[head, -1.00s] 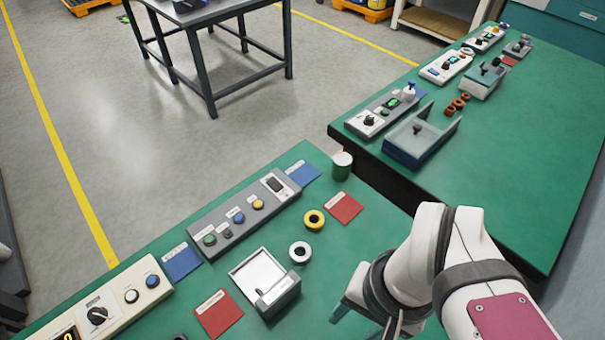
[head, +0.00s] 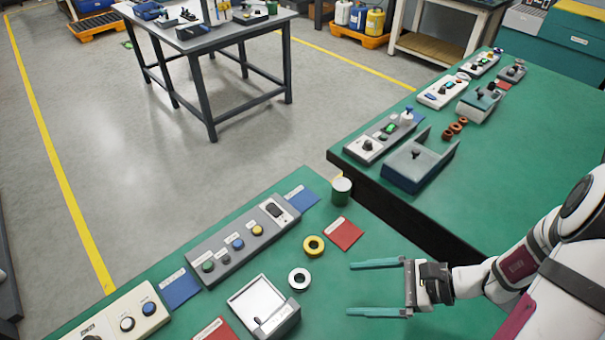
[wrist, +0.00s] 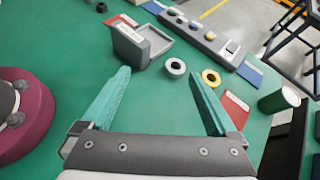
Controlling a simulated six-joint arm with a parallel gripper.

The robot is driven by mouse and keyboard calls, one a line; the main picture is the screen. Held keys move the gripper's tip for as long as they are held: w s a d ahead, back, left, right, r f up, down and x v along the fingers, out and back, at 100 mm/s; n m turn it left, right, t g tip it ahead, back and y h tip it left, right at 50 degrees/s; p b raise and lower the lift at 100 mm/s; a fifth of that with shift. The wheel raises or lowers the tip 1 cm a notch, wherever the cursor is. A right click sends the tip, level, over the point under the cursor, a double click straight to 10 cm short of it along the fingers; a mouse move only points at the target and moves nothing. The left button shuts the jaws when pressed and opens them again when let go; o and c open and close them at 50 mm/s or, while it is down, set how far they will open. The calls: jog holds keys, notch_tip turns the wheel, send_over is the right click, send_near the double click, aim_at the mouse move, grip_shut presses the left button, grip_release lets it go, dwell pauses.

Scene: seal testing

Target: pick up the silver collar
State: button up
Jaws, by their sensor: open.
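The silver collar (head: 299,279) is a small ring with a dark centre. It lies flat on the green bench between the metal tray and the yellow ring. It also shows in the wrist view (wrist: 175,68), ahead of the fingers and between their lines. My gripper (head: 348,289) is open and empty, with two teal fingers pointing left towards the collar. The fingertips stand a short way right of the collar, apart from it.
A yellow ring (head: 313,246) lies close behind the collar. A silver tray (head: 250,300) with a raised block sits just left of it. A red card (head: 343,234), a green-and-white can (head: 341,191) and a button panel (head: 238,240) lie further back. Bare bench surrounds the fingers.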

aim_at(294, 278)
jog(key=f+m+t, duration=0.1)
jog(key=w+d+f+m+t, duration=0.1)
jog(key=f, duration=0.1)
jog(key=d+f+m+t, duration=0.1)
jog(key=f, duration=0.1)
jog(key=shift+w+d+m+y, duration=0.1)
jog(key=shift+w+m+y, duration=0.2)
jog(key=shift+w+m, duration=0.1)
jog(key=x, duration=1.4)
jog(key=shift+s+a+f, duration=0.25)
jog(key=shift+a+f, duration=0.1)
jog(key=shift+f, duration=0.15)
grip_shut()
